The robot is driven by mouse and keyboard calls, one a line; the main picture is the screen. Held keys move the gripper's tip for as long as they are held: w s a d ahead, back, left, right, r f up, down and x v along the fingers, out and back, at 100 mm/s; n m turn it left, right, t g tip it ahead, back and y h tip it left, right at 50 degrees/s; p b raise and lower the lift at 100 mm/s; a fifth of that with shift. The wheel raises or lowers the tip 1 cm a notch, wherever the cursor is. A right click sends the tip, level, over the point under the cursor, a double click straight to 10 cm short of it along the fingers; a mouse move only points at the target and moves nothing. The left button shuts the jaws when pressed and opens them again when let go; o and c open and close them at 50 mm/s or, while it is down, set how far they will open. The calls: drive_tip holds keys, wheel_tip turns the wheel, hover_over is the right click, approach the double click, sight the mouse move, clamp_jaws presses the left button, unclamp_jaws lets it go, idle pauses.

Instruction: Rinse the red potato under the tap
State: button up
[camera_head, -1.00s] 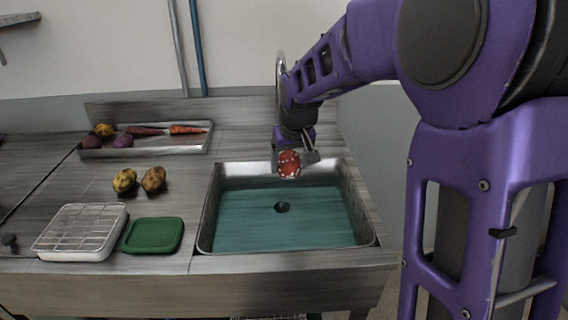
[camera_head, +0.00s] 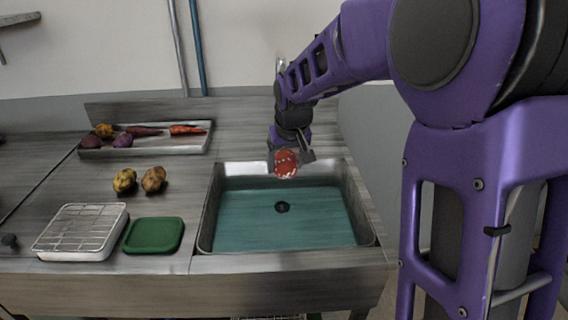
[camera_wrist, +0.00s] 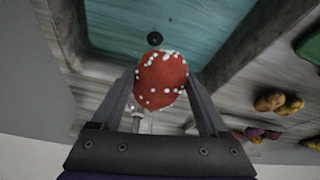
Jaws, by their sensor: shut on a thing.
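The red potato (camera_head: 286,163) is held between the fingers of my gripper (camera_head: 291,157), above the back part of the sink (camera_head: 208,222). In the wrist view the red potato (camera_wrist: 161,80) has many pale drops or spots on its skin, and my gripper (camera_wrist: 163,90) is shut on it. The tap (camera_head: 279,66) is mostly hidden behind my arm in the head view. A piece of it (camera_wrist: 141,119) shows behind the potato in the wrist view. I cannot tell whether water is running.
A tray (camera_head: 146,152) with vegetables stands at the back left. Two yellowish potatoes (camera_head: 124,180) lie on the counter. The sink has a dark drain (camera_head: 282,207).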

drive_tip(key=shift+s+d, duration=0.1)
drive_tip(key=shift+d, duration=0.4)
drive_tip(key=shift+s, duration=0.1)
drive_tip(key=shift+s+a+b, duration=0.3)
drive_tip(key=shift+s+b, duration=0.05)
drive_tip(key=shift+s, duration=0.9)
drive_tip(key=shift+s+a+b, duration=0.35)
drive_tip(key=shift+s+b, duration=0.05)
drive_tip(key=shift+s, duration=0.9)
drive_tip(key=shift+s+a+b, duration=0.3)
drive_tip(key=shift+s+b, duration=0.05)
drive_tip(key=shift+s, duration=0.9)
